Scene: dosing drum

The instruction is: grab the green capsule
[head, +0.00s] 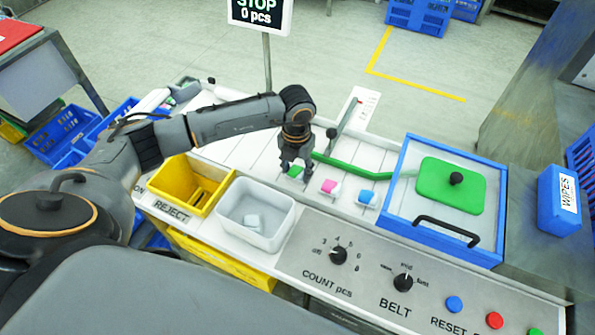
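The green capsule (295,172) lies on the white slatted belt, left of a pink capsule (329,187) and a blue capsule (366,197). My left gripper (296,166) points down right over the green capsule. Its fingers are apart, with the green showing between and just below the tips. They partly hide the capsule, and I cannot tell whether they touch it. My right gripper is not in view.
A green curved guide rail (350,170) runs just behind the capsules. A blue-framed clear cover (406,210) stands right. A white bin (229,221) with pale pieces and a yellow reject bin (168,194) stand left. A control panel (375,268) is in front.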

